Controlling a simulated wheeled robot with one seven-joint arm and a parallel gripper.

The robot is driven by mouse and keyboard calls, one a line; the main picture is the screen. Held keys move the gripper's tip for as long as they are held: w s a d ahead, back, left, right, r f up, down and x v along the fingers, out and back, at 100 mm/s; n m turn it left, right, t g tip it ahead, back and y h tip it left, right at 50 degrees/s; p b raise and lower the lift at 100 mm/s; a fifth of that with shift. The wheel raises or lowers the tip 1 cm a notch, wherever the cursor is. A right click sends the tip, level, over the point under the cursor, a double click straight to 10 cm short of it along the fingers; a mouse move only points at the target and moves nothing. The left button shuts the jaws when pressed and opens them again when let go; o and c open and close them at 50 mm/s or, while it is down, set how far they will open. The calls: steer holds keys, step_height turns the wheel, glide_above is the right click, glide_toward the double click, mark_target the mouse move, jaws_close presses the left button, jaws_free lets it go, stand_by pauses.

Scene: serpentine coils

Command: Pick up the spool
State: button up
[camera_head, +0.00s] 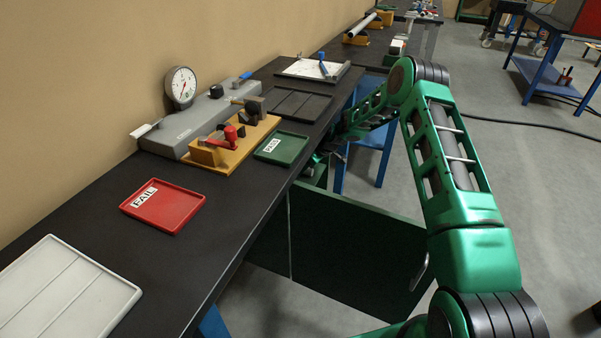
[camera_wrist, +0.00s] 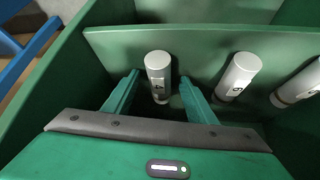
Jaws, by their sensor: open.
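In the wrist view, several pale grey cylinders with dark lower ends stand in a row in a green compartment. The nearest cylinder (camera_wrist: 158,75), seemingly the spool, has a dark mark like a 4. My gripper (camera_wrist: 160,80) is open, with one green finger on each side of this cylinder; I cannot tell whether either touches it. A second cylinder (camera_wrist: 238,76) stands to the right, outside the fingers, and a third (camera_wrist: 298,84) is cut by the right edge. In the head view, my arm reaches down beside the bench; the cylinders are hidden there.
A green panel (camera_wrist: 200,42) runs close behind the cylinders, and a green wall (camera_wrist: 62,88) bounds the left side. In the head view, the black bench (camera_head: 215,240) carries a red FAIL tray (camera_head: 175,215), a green PASS tray (camera_head: 290,145) and a gauge (camera_head: 181,85).

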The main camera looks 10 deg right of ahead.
jaws_close()
steer(key=shift+r, duration=0.55)
steer(key=shift+s+d+r, duration=0.2)
steer(key=shift+r, duration=0.05)
steer(key=s+d, duration=1.2)
steer(key=s, duration=0.1)
